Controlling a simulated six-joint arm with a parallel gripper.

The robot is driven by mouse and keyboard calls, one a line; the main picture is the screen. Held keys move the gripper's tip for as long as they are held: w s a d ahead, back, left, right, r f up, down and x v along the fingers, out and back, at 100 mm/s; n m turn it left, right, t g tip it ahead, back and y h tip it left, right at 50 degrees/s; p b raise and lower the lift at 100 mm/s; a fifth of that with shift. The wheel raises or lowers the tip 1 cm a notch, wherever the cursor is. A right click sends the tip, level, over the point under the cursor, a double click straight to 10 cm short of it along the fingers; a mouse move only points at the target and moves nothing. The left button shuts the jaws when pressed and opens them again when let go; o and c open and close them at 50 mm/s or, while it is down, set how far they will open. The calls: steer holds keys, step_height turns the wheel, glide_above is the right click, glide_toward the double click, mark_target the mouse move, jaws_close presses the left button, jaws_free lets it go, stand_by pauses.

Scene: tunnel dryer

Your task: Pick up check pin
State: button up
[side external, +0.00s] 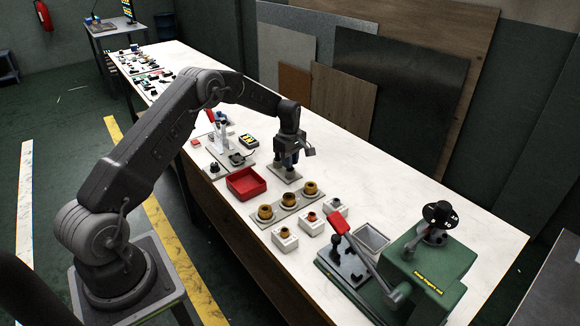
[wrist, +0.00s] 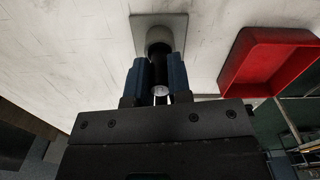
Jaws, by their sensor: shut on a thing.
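My gripper (side external: 289,160) points down over a small grey base plate (side external: 284,174) on the white bench. In the wrist view the gripper's blue fingers (wrist: 160,82) are shut on the check pin (wrist: 160,72), a dark upright cylinder with a pale round end. Behind the pin, a grey round holder (wrist: 159,37) stands on the square plate (wrist: 178,22). The pin lines up with the holder; I cannot tell whether it is still seated in it. In the side view the fingers largely hide the pin.
A red tray (side external: 246,183) lies close by. A plate with several brass-coloured rings (side external: 287,206) and several white blocks (side external: 285,239) are nearer the green press (side external: 430,265). Boards (side external: 395,90) lean behind the bench.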

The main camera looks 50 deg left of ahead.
jaws_close()
steer(key=shift+r, duration=0.45)
steer(key=r, duration=0.3)
steer(key=shift+s+a+r, duration=0.25)
steer(key=shift+r, duration=0.1)
steer(key=s+a+r, duration=0.6)
steer(key=s+a, duration=0.1)
steer(key=s, duration=0.1)
steer(key=w+d+f, duration=0.1)
steer(key=w+d, duration=0.3)
steer(key=d, duration=0.5)
steer(key=w+d+f, duration=0.1)
steer(key=w+d, duration=0.3)
steer(key=d, duration=0.5)
steer(key=shift+w+f, duration=0.2)
steer(key=shift+f, duration=0.1)
